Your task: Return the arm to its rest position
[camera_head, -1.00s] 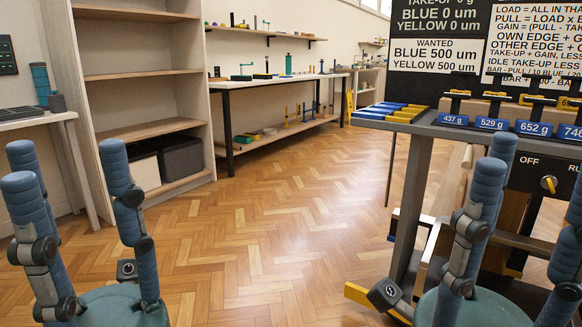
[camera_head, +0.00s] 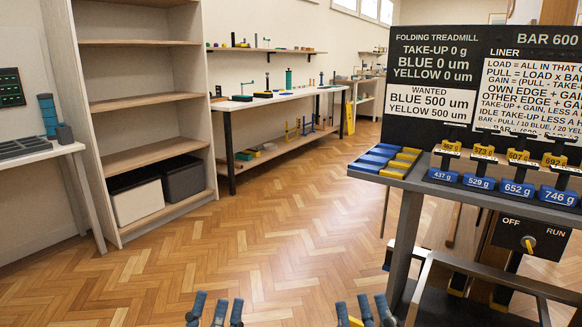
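My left gripper (camera_head: 215,312) shows at the bottom edge, left of centre. Its blue-grey fingers point up and stand apart, with nothing between them. My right gripper (camera_head: 364,312) shows at the bottom edge, right of centre, near the left leg of the treadmill bench. Only the fingers show; the palms and both arms are below the picture. The two grippers are well apart from each other.
The treadmill bench (camera_head: 408,181) stands at the right, with blue and yellow blocks and weight labels, below a black sign board (camera_head: 434,88). A shelf unit (camera_head: 150,156) with bins and a side table (camera_head: 38,152) stand left. The middle parquet floor (camera_head: 255,245) is clear.

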